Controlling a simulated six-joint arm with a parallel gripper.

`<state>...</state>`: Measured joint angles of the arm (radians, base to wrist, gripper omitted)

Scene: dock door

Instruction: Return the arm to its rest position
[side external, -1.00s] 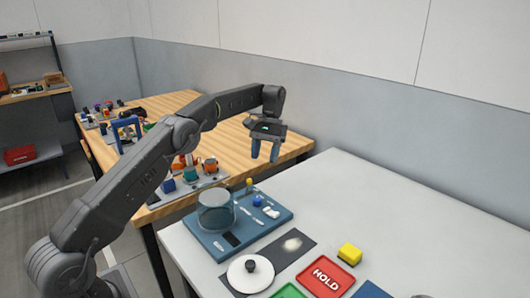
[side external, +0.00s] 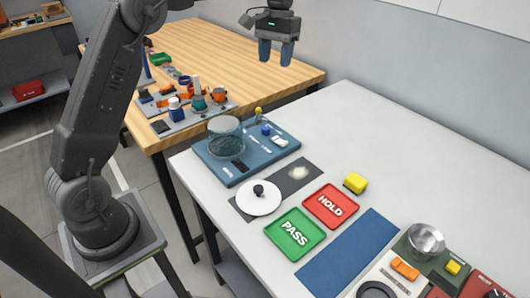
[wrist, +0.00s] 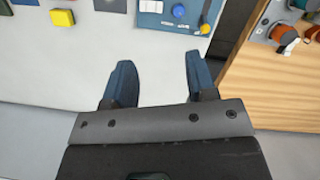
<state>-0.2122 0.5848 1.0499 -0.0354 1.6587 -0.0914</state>
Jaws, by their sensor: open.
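My gripper (side external: 275,52) hangs high at the top of the side external view, in the air above the far end of the white table (side external: 330,140) and the wooden bench (side external: 240,75). Its two blue fingers point down, apart and with nothing between them. In the wrist view my gripper (wrist: 160,82) is also open and empty, with pale table and wall surface beyond the fingertips.
A blue board (side external: 265,160) holds a glass jar (side external: 226,138). A white disc lid (side external: 259,198), green PASS tray (side external: 295,234), red HOLD tray (side external: 330,206), yellow block (side external: 355,183) and metal bowl (side external: 426,240) stand on the white table. Several small items crowd the wooden bench.

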